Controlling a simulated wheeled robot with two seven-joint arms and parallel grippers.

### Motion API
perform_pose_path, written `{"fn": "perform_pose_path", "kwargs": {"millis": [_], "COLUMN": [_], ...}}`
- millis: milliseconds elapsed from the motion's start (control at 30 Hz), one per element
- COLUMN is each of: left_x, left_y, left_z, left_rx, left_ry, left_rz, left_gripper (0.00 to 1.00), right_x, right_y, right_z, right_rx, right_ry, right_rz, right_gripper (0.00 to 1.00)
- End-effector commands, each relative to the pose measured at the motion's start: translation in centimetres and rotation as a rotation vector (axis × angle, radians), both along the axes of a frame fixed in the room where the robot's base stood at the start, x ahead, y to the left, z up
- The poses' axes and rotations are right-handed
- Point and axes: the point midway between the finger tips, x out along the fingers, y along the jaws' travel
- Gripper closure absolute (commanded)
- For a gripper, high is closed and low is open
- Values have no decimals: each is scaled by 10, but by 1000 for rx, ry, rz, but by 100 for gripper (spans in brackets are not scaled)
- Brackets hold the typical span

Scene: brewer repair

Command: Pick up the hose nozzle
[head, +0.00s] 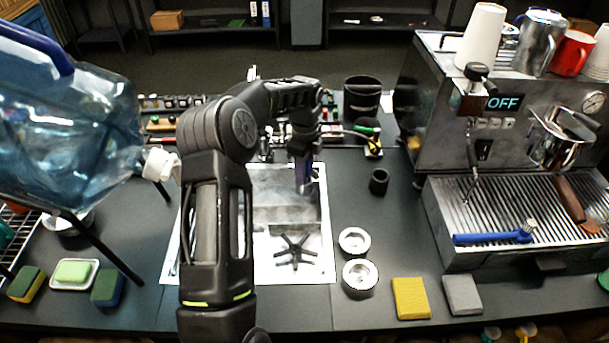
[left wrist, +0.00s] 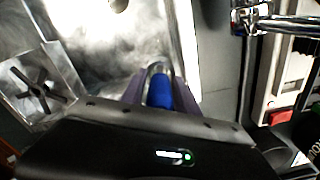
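My left gripper (head: 303,178) points down over the sink (head: 325,250), near its back right part. In the left wrist view, the gripper's two fingers (left wrist: 161,88) stand on either side of a blue piece (left wrist: 161,90) with a shiny metal loop at its far end. This blue piece appears to be the hose nozzle. It fills most of the gap, but whether the fingers press on it is unclear. My right gripper is not in view.
A dark cup (head: 379,182), two metal rings and a yellow sponge (head: 410,298) lie right of the sink. The espresso machine (head: 520,130) fills the right side. Tools lie behind the sink. The counter is clear between cup and machine.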

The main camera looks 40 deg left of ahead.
Motion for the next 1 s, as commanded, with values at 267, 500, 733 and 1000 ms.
{"fn": "perform_pose_path", "kwargs": {"millis": [267, 500, 733, 1000], "left_x": [0, 0, 0, 0], "left_y": [0, 0, 0, 0], "left_z": [0, 0, 0, 2], "left_rx": [0, 0, 0, 0], "left_ry": [0, 0, 0, -1], "left_rz": [0, 0, 0, 0], "left_gripper": [82, 100, 100, 100], "right_x": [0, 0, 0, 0], "right_y": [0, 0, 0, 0], "right_z": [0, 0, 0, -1], "right_rx": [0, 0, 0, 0], "right_ry": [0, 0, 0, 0], "right_rz": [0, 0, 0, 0], "right_gripper": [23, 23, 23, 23]}}
